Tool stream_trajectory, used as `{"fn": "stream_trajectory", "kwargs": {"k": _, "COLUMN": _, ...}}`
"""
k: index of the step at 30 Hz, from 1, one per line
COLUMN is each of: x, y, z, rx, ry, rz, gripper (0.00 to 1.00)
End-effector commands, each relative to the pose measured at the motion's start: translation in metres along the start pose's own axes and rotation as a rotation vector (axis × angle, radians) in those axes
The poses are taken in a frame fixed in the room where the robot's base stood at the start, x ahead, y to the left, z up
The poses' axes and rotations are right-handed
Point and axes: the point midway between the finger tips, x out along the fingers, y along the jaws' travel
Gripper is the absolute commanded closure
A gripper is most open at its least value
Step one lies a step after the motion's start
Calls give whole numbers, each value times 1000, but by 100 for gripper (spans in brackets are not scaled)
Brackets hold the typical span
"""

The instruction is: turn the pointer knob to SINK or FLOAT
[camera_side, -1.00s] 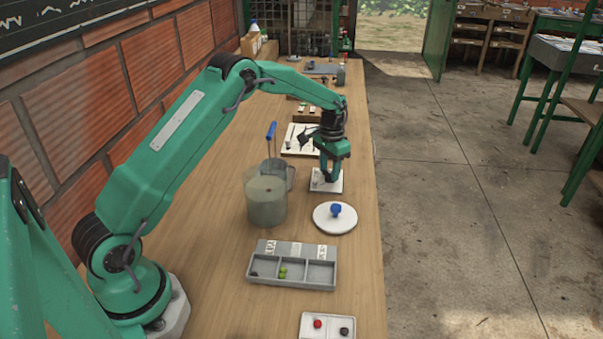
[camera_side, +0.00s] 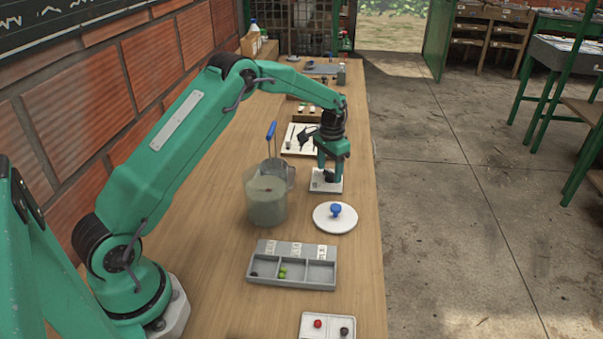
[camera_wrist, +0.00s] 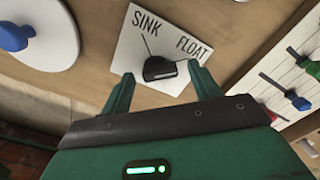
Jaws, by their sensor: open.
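The pointer knob (camera_wrist: 157,67) is dark and stands on a white plate (camera_wrist: 130,55) with the words SINK and FLOAT and a thin line toward each word. Which way the knob points is hard to tell. The plate also shows in the side view (camera_side: 318,187), under my gripper (camera_side: 331,172). In the wrist view my gripper (camera_wrist: 161,73) is open, with one green finger on each side of the knob. Whether either finger touches the knob cannot be told. In the side view the knob is hidden by my gripper.
A round white lid (camera_side: 325,222) with a blue knob lies nearer the camera. A jug of cloudy liquid (camera_side: 266,203) stands to the left. A grey sorting tray (camera_side: 290,281) is in front.

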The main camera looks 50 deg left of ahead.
Motion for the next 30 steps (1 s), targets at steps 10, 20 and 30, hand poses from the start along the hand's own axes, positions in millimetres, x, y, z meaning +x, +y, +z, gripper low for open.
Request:
{"fn": "stream_trajectory", "kwargs": {"k": 10, "x": -33, "y": 0, "z": -1, "rx": 0, "ry": 5, "rz": -1, "gripper": 38}}
{"fn": "stream_trajectory", "kwargs": {"k": 20, "x": -70, "y": 0, "z": -1, "rx": 0, "ry": 4, "rz": -1, "gripper": 38}}
{"fn": "stream_trajectory", "kwargs": {"k": 30, "x": -77, "y": 0, "z": 0, "rx": 0, "ry": 2, "rz": 0, "gripper": 38}}
